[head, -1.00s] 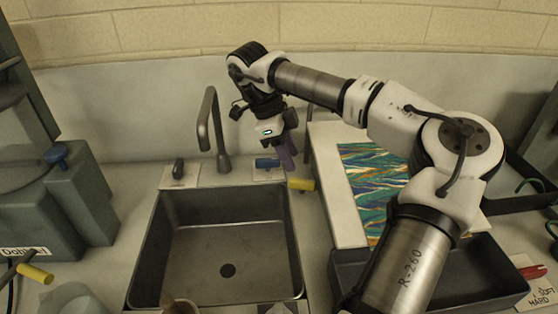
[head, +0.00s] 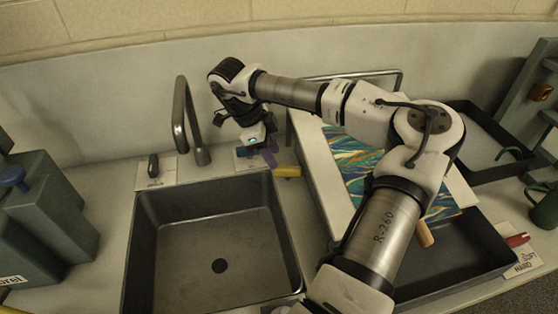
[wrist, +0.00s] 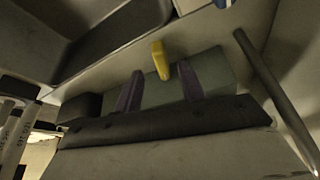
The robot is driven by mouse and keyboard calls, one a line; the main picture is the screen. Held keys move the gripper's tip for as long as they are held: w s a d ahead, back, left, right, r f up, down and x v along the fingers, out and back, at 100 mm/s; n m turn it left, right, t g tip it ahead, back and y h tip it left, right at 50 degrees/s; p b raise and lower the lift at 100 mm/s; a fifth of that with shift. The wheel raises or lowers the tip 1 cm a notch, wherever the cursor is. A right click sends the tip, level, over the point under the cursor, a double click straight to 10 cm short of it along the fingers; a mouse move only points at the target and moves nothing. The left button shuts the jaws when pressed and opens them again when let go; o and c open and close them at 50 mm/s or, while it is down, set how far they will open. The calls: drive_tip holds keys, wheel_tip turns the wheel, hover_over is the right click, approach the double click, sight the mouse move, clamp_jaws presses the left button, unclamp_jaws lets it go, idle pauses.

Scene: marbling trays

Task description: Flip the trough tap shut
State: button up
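A short yellow handle (head: 287,171) sticks out near the sink's back right corner. I take it for the trough tap, but no label on it can be read. In the wrist view the yellow handle (wrist: 160,60) shows in the gap between my two purple fingers. My gripper (head: 268,157) points down just left of the handle, and it also shows in the wrist view (wrist: 160,70) with its fingers apart. Whether a finger touches the handle cannot be told. A grey-green block (wrist: 215,72) lies behind the fingers. The handle's base is hidden.
The grey sink (head: 180,290) is empty, with a tall faucet (head: 181,105) behind it. A black lever (head: 153,165) and a blue lever (head: 243,151) stand on cards. Right are a marbled sheet (head: 355,160), a dark tray (head: 465,270) and a red lever (head: 517,240).

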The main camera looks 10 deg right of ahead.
sight(280, 167)
drive_tip(key=shift+p+x, duration=0.5)
drive_tip(key=shift+x, duration=2.15)
clamp_jaws()
